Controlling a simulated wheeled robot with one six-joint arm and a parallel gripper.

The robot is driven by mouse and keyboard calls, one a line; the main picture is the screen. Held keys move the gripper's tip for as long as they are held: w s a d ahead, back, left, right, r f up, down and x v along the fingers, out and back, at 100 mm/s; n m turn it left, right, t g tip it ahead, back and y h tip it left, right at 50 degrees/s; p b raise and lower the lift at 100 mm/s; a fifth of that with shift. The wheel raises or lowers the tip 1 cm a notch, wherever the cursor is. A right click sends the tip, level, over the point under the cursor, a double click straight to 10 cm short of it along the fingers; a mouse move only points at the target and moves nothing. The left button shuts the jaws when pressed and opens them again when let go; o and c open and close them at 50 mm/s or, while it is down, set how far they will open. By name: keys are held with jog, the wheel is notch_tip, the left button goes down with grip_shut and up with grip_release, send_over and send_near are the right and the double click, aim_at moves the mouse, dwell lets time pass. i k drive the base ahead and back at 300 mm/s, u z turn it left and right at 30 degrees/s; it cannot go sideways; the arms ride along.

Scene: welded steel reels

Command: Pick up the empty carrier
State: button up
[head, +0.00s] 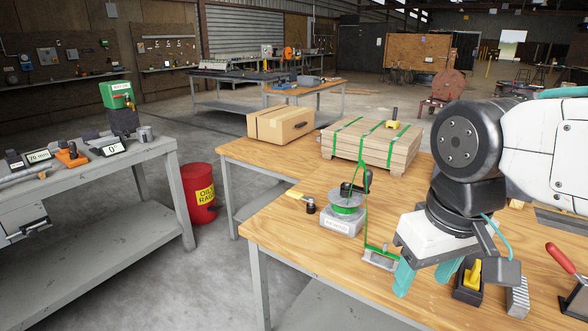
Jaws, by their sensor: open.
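My gripper (426,277) hangs over the front right of the wooden workbench (285,222), its teal fingers apart and pointing down. I see nothing between them. I cannot tell for certain which thing is the empty carrier. A reel with green band (344,201) sits on a grey labelled base (341,221), left of my gripper. A green strap runs down to a small metal piece (380,257) just left of my fingers.
A strapped wood stack (368,147) and a cardboard box (280,124) stand at the back of the bench. A ridged grey block (517,297) and a red-handled tool (566,262) are at the right. The bench's front left is clear.

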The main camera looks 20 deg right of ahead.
aim_at(472, 278)
jog(key=u, duration=1.6)
jog(key=i, duration=2.25)
jog(key=z, duration=4.45)
